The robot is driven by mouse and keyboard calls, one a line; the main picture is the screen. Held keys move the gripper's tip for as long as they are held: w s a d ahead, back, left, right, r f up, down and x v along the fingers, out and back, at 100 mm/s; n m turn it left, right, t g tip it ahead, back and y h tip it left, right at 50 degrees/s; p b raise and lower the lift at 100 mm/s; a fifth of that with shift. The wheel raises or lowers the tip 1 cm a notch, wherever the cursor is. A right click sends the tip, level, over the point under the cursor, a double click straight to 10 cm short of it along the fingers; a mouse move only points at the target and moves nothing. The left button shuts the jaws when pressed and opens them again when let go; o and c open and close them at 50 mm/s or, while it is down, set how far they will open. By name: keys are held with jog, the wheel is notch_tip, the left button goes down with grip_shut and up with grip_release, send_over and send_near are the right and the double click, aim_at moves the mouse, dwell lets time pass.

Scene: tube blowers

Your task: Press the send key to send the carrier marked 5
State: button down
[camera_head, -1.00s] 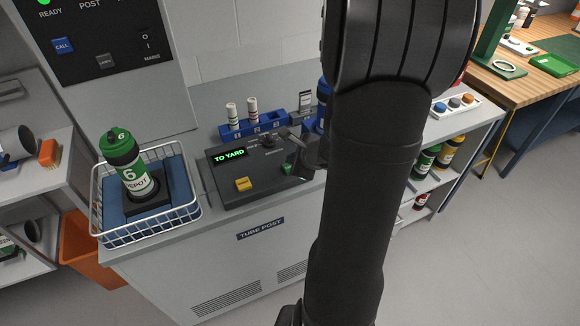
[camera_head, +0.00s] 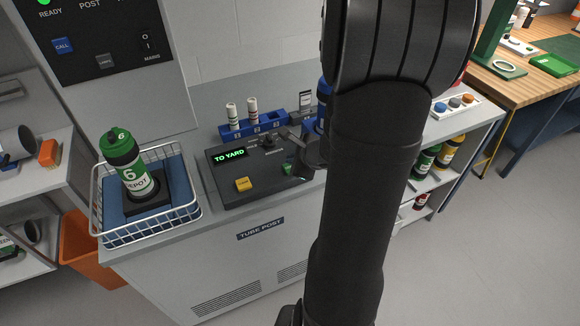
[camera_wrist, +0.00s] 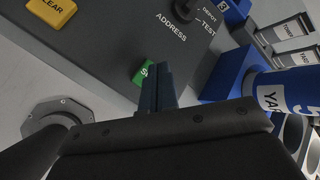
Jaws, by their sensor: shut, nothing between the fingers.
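The green send key (camera_wrist: 143,74) is on the dark control panel (camera_head: 215,190), and its label is mostly covered by my fingers in the wrist view. The key also shows in the head view (camera_head: 288,169). My gripper (camera_wrist: 155,72) is shut and empty, its fingertips right at the key's edge; I cannot tell whether they touch it. The panel display (camera_head: 229,156) reads TO YARD. A blue carrier (camera_wrist: 265,88) with a white label reading YARD and a partly cut-off 5 stands at the right of the wrist view. In the head view my arm hides most of it.
The yellow CLEAR key (camera_wrist: 50,10) is on the same panel, near the ADDRESS selector (camera_head: 268,141). A green carrier marked 6 (camera_head: 135,180) stands in the white wire basket (camera_head: 150,232) at left. A blue rack (camera_head: 230,134) with small white tubes is behind the panel.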

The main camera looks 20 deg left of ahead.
jog(key=shift+f, duration=0.1)
jog(key=shift+f, duration=0.35)
